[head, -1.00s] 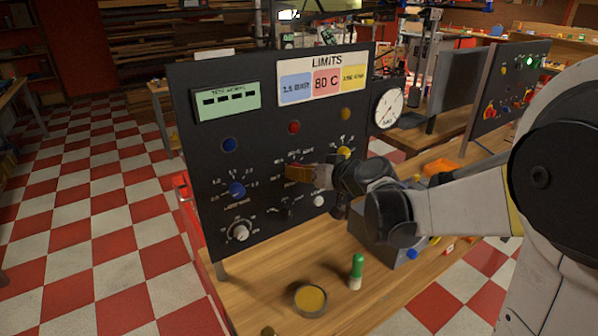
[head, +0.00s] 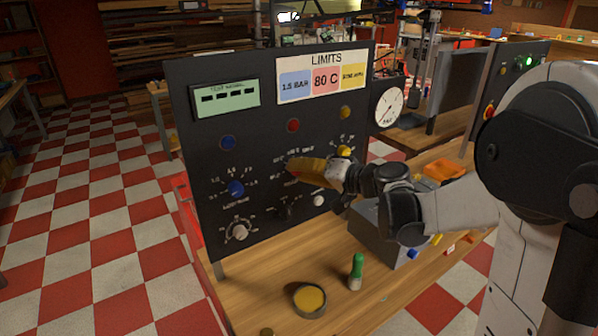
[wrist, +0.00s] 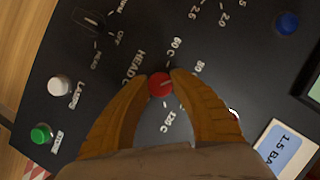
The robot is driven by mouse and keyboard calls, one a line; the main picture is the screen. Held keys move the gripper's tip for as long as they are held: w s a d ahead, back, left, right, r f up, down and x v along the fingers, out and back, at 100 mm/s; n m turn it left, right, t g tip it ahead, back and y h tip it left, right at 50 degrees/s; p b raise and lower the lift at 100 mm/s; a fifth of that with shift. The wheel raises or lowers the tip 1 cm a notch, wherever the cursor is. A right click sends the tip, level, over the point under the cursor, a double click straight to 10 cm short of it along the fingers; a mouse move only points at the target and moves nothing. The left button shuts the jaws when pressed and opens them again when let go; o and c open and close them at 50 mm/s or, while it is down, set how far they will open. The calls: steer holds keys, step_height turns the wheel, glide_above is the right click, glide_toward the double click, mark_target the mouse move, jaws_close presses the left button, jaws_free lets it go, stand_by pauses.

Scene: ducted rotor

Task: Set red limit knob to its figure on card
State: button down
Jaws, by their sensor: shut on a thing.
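The red limit knob (wrist: 160,84) sits on the black panel (wrist: 215,20), between the two orange fingertips of my gripper (wrist: 161,82) in the wrist view. My gripper is shut on it, one finger on each side. A pale line shows on the knob's face; I cannot tell exactly which figure it points at. In the head view my gripper (head: 297,168) hides most of the knob. The limits card (head: 324,80) reads 1.5 BAR on blue and 80 C on red; its yellow part is blurred.
A blue knob (head: 236,188) is left of my gripper, a yellow one (head: 344,152) to its right, a white one (head: 318,200) below. A green-capped bottle (head: 356,272) and a round yellow-filled dish (head: 310,300) stand on the bench before the panel.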

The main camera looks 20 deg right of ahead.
stand_by(0.4)
steer(key=c, duration=1.1)
jaws_free()
steer(key=shift+o, duration=0.2)
steer(key=v, duration=1.2)
steer(key=shift+a, duration=0.1)
